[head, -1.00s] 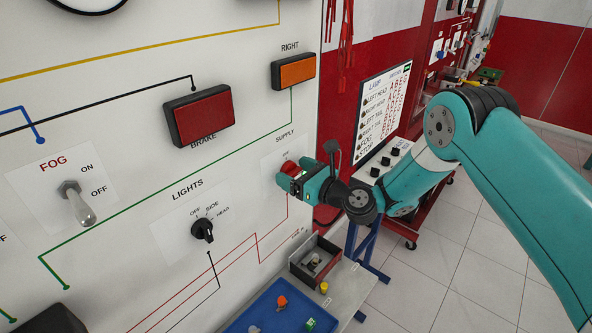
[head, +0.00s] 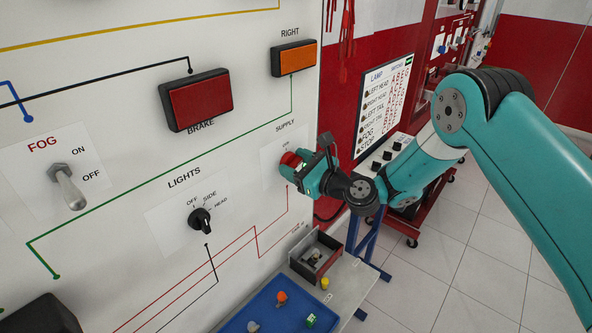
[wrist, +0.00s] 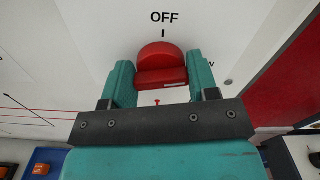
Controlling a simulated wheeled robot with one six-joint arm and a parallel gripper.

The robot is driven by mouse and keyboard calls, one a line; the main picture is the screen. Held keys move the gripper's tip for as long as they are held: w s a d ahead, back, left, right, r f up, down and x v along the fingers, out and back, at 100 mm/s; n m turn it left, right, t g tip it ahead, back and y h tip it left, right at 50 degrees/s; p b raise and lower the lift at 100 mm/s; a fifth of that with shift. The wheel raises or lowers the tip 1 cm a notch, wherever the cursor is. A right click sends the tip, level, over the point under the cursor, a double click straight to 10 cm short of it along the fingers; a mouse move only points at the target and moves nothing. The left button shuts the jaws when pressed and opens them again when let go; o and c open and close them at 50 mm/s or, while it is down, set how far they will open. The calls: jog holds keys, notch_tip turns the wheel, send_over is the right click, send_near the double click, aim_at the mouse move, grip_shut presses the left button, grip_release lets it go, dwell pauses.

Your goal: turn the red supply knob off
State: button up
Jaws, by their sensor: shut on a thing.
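The red supply knob (head: 290,159) is on the white panel under the word SUPPLY. In the wrist view the red knob (wrist: 160,62) sits between the two teal fingers, with its raised bar running across from one finger towards the other. The word OFF (wrist: 164,18) and a black tick stand above the knob in that view. My gripper (head: 304,172) is shut on the knob at the panel's right edge; it also shows in the wrist view (wrist: 159,78). In the head view it hides part of the knob and its label.
The LIGHTS switch (head: 201,220), FOG toggle (head: 70,188), red BRAKE lamp (head: 195,100) and orange RIGHT lamp (head: 293,58) are on the same panel. Below are a blue tray (head: 262,308) and a grey bin (head: 293,264). A lamp board (head: 385,105) stands behind my gripper.

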jog(key=n+b, duration=0.4)
jog(key=shift+f+n, duration=0.3)
jog(key=n+b, duration=0.3)
jog(key=b, duration=0.1)
jog(key=shift+s+a+f+n, duration=0.1)
jog(key=shift+n, duration=0.3)
jog(key=n+b, duration=0.3)
jog(key=b, duration=0.1)
jog(key=n+b, duration=0.3)
jog(key=shift+n+b, duration=0.3)
jog(key=shift+n, duration=0.1)
jog(key=o, duration=0.9)
